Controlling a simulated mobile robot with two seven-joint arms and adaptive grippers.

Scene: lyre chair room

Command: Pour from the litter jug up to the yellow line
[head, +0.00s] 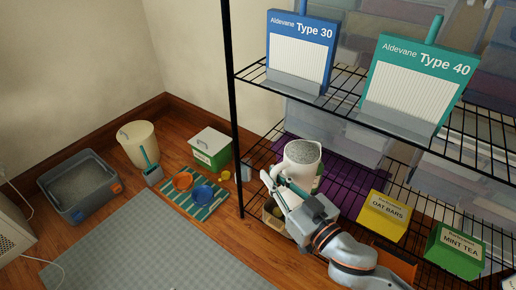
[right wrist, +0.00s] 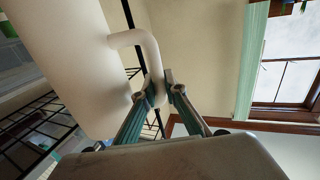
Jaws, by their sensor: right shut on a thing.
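The white litter jug (head: 301,170) shows grey litter at its open top and looks roughly upright by the lower rack shelf. Whether it touches the shelf is unclear. My right gripper (head: 279,183) is shut on its handle; the right wrist view shows the jug body (right wrist: 75,60) and the fingers (right wrist: 162,88) closed at the handle (right wrist: 153,55). I cannot make out a yellow line. My left gripper is out of view.
A wire rack (head: 238,165) holds boxes, including oat bars (head: 384,215) and mint tea (head: 455,250). A cream bin (head: 138,145), a green-and-white box (head: 210,148) and a striped mat with bowls (head: 207,212) stand on the floor. The grey rug (head: 140,245) is clear.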

